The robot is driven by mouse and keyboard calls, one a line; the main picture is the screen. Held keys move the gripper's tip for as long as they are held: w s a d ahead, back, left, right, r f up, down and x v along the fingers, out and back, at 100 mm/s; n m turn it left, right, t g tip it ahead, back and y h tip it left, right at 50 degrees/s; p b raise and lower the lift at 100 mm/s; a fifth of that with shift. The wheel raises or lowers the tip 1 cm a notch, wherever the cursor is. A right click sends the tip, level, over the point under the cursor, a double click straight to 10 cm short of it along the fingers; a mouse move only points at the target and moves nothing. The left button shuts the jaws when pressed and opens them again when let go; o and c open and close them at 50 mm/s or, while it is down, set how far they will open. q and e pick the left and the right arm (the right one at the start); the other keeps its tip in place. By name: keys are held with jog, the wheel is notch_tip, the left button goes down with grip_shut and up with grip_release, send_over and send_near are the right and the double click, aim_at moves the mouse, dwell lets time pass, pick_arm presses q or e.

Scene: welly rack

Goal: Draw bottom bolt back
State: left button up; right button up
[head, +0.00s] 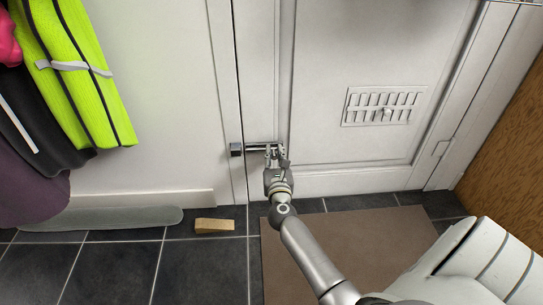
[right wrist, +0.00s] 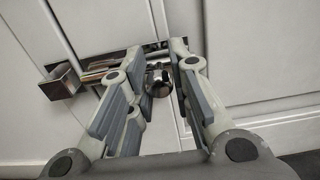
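The bottom bolt (head: 262,146) is a shiny metal slide bolt low on the white door, near its left edge. Its bar reaches left across the door gap to a dark square keeper (head: 237,149). In the right wrist view the keeper (right wrist: 62,82) is at the left, and the bolt's round knob (right wrist: 158,82) shows between the fingers. My right gripper (head: 274,153) is at the bolt. Its fingers (right wrist: 160,75) are apart, one on each side of the knob; I cannot tell whether they touch it. The fingers hide part of the bolt. My left gripper is out of view.
The white door (head: 330,60) has a vent grille (head: 384,106). A wooden wedge (head: 214,225) and a grey flat thing (head: 110,218) lie on the dark tiles at left. A brown mat (head: 345,245) lies before the door. Coats (head: 75,70) hang at upper left.

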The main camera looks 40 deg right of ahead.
jog(key=o, duration=0.4)
jog(key=shift+s+d, duration=0.1)
jog(key=shift+d, duration=0.15)
notch_tip(320, 180, up, 10)
jog(key=shift+f, duration=0.1)
dwell(0.4)
dwell(0.4)
